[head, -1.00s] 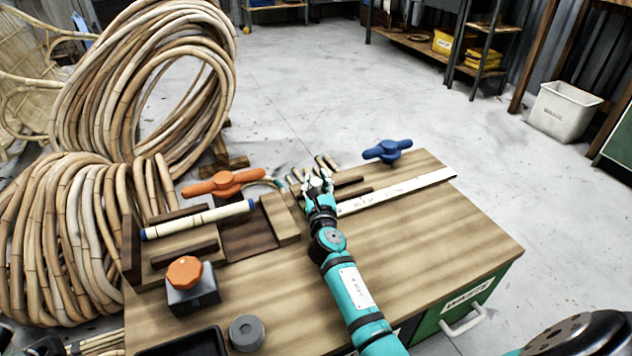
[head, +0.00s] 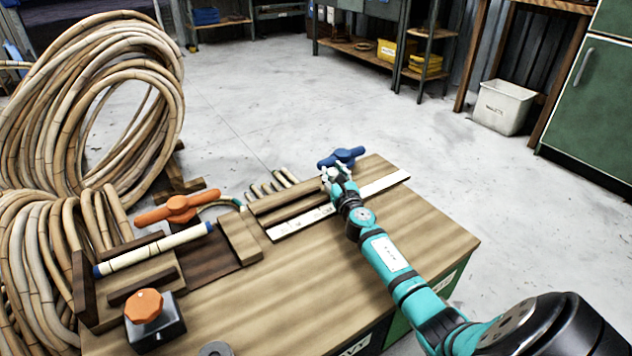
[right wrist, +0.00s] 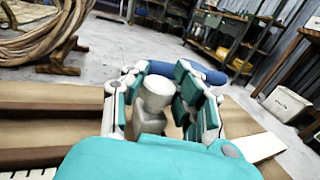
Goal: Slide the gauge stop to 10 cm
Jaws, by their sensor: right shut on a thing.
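My right gripper (head: 338,177) is over the far right part of the bench, at the pale ruler strip (head: 385,185). In the right wrist view its fingers (right wrist: 165,105) are closed around a pale grey knob on a block, which looks like the gauge stop (right wrist: 156,95). In the head view the gripper hides most of the stop. The ruler also shows left of the gripper (head: 290,226), with marks too small to read, so I cannot tell the stop's setting. My left gripper is not in view.
A blue handle (head: 342,157) stands just behind my right gripper. Wooden rails (head: 290,200) run beside the ruler. An orange handle (head: 178,207), a pale rod with blue ends (head: 155,249) and an orange knob (head: 144,305) are at left. The bench front (head: 300,290) is clear.

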